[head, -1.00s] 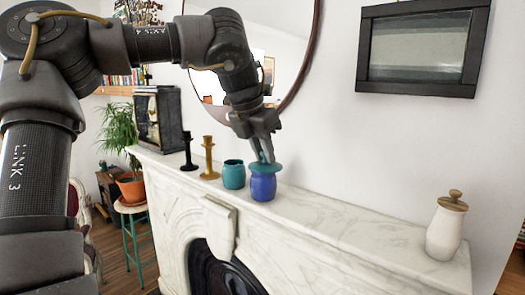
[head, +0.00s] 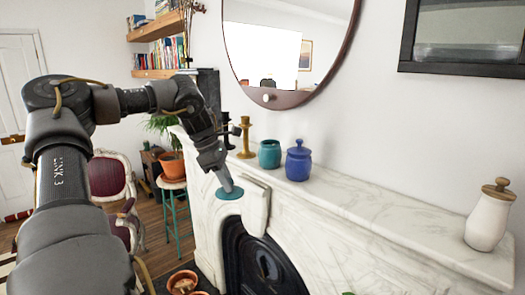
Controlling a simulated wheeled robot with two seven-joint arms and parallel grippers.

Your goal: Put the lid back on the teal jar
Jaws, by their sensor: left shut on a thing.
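My left gripper (head: 224,178) is shut on the teal lid (head: 229,194), a flat round disc that hangs below the fingertips. The lid shows in front of the mantel's front face, to the left of and lower in the picture than the jars. The teal jar (head: 270,156) stands upright on the mantel with its top uncovered. A blue jar (head: 298,165) with its own blue knobbed lid stands just right of it. The lid is apart from both jars. My right gripper is not in view.
The marble mantel (head: 370,207) is bare between the blue jar and a white jar with a wooden lid (head: 487,222). A gold candlestick (head: 246,138) and a dark candlestick (head: 226,132) stand left of the teal jar. A round mirror (head: 290,45) hangs above.

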